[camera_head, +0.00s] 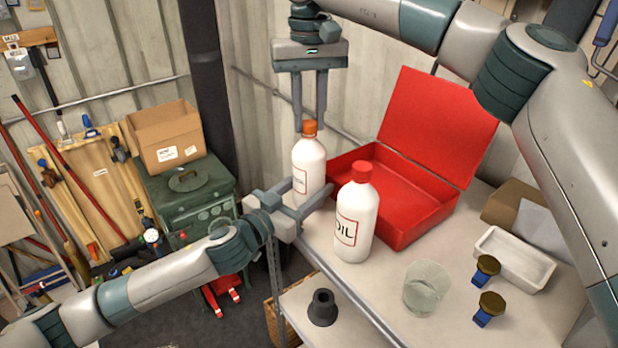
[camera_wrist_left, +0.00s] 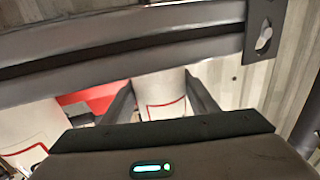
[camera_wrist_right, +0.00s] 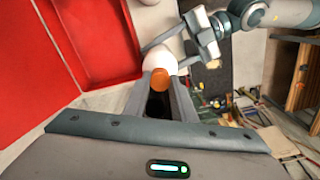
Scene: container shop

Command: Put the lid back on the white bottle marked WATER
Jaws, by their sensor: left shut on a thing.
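A white bottle (camera_head: 309,160) with an orange lid (camera_head: 310,128) on its neck stands upright at the table's left edge. Its label is mostly hidden, so I cannot read it. My left gripper (camera_head: 306,194) is shut around this bottle's body; the left wrist view shows the bottle (camera_wrist_left: 163,95) between the fingers. My right gripper (camera_head: 310,122) points down above the bottle, its fingers apart on either side of the lid. In the right wrist view the orange lid (camera_wrist_right: 160,79) shows at the fingertips. I cannot tell whether the lid is fully seated.
A white bottle marked OIL (camera_head: 356,222) with a red cap stands close to the right of my left gripper. Behind is an open red case (camera_head: 407,234). A glass (camera_head: 426,288), two dark-topped blue items (camera_head: 488,308) and a white tray (camera_head: 513,259) are at right.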

